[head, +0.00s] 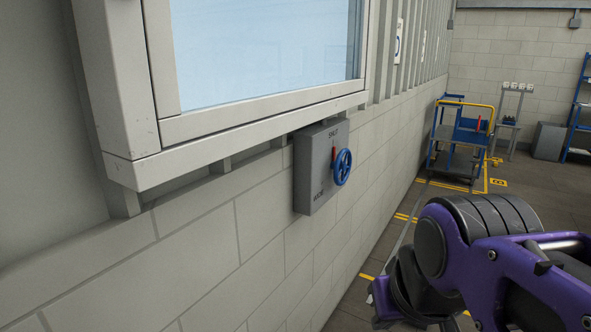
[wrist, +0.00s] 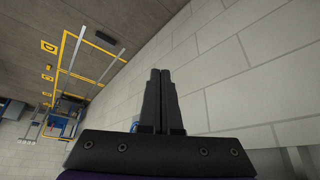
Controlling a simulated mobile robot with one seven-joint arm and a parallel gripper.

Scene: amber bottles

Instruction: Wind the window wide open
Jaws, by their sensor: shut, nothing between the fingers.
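The window (head: 265,50) is in the wall at the upper left of the head view, its pale pane in a light frame. It looks closed. Below its sill a grey box (head: 314,178) is fixed to the wall, with a blue handwheel (head: 343,167) on its right face. A red mark (head: 334,154) shows beside the wheel near the upper lettering, which seems to read SHUT. My gripper (wrist: 160,73) is shut and empty in the wrist view, pointing along the block wall. A small blue patch left of the fingers may be the wheel, mostly hidden.
A blue trolley (head: 459,140) with a yellow handle stands on the floor further along the wall. Yellow lines (head: 490,178) mark the floor around it. Blue shelving (head: 580,105) stands at the far right. The wall below the box is bare, with open floor beside it.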

